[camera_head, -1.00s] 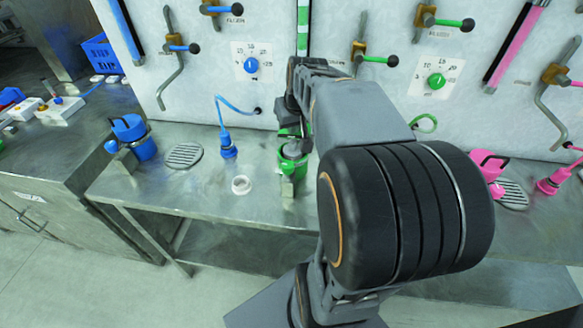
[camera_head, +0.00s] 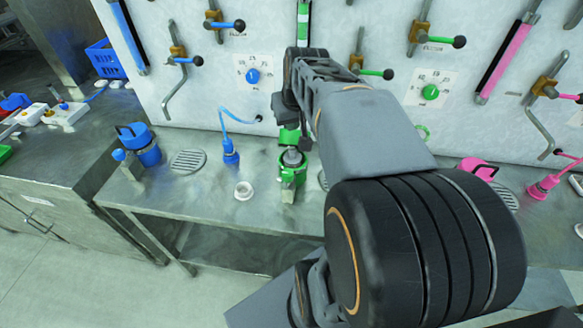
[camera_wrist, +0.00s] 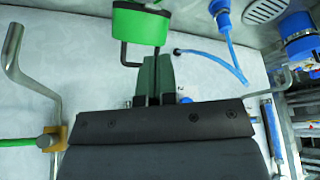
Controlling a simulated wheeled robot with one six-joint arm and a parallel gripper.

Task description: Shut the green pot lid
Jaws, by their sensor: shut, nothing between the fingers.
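The green pot (camera_head: 292,175) stands on the steel bench, with its mouth uncovered and something grey showing inside. Its green lid (camera_head: 290,137) stands raised behind the mouth, on the wall side, so it is open. In the wrist view, a green block (camera_wrist: 140,24) with a dark bent bar, which looks like the lid, lies just beyond my fingertips. My gripper (camera_wrist: 153,62) is shut and empty, close to that block; I cannot tell whether they touch. In the head view my arm hides the fingertips.
A blue pot (camera_head: 140,145), a drain grate (camera_head: 188,162), a blue plug (camera_head: 230,152) with a hose and a white ring (camera_head: 243,190) are on the bench to the left. A pink pot (camera_head: 478,170) is to the right. Levers and a green dial (camera_head: 430,92) project from the wall panel.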

